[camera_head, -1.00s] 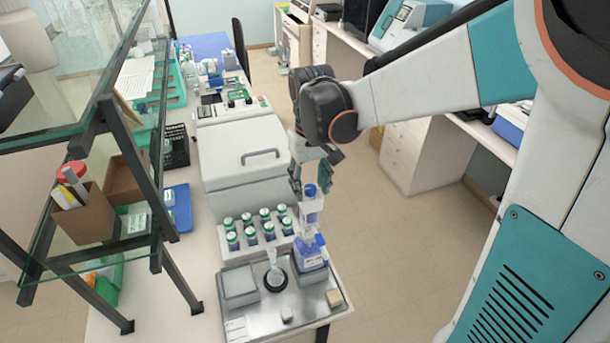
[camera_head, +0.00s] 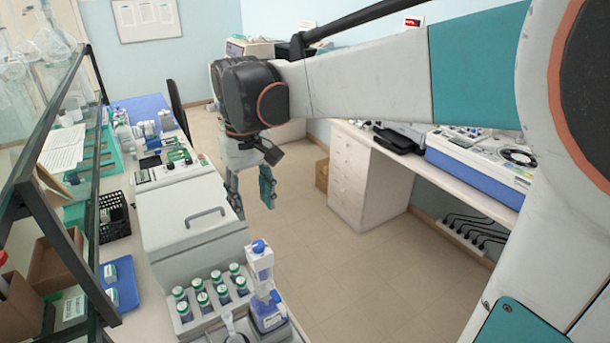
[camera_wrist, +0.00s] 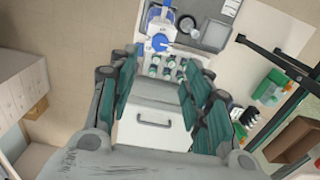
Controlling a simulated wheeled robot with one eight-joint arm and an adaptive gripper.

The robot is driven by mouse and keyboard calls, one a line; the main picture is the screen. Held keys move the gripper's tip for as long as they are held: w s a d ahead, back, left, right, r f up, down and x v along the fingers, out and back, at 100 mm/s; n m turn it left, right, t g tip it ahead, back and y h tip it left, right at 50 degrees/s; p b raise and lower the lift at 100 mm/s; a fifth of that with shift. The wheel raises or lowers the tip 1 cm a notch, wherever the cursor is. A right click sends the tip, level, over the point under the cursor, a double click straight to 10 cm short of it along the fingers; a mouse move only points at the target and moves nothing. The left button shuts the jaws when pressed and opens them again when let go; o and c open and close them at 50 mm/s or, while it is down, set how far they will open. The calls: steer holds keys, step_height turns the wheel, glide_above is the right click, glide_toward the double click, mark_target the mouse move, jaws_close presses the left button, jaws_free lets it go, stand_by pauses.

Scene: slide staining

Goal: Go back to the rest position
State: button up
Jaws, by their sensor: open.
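My gripper (camera_head: 254,192) is open and empty. In the head view it hangs in the air, fingers down, just right of the white lidded machine, over the aisle side of the bench. In the wrist view its green finger pads (camera_wrist: 155,100) are spread apart with nothing between them. The white machine (camera_head: 190,222) with its grey handle shows behind the fingers there. The blue-capped dispenser bottle (camera_head: 262,275) stands upright at the bench's front right, apart from my gripper.
A rack of green-capped vials (camera_head: 208,295) stands in front of the machine. A glass shelf with dark posts (camera_head: 78,240) lines the left. A white drawer unit (camera_head: 368,185) and side bench are at right. The floor (camera_head: 320,262) between is clear.

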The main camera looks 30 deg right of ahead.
steer(key=shift+s, duration=0.15)
steer(key=s+f+t+b, duration=0.2)
steer(key=s+f+b, duration=0.3)
steer(key=f+b, duration=0.2)
steer(key=s+f+t+b, duration=0.2)
steer(key=s+f+b, duration=0.2)
steer(key=f+b, duration=0.4)
steer(key=s+f+t+b, duration=0.3)
steer(key=s+f+b, duration=0.2)
steer(key=f, duration=0.7)
steer(key=b, duration=0.2)
steer(key=shift+s+b, duration=0.3)
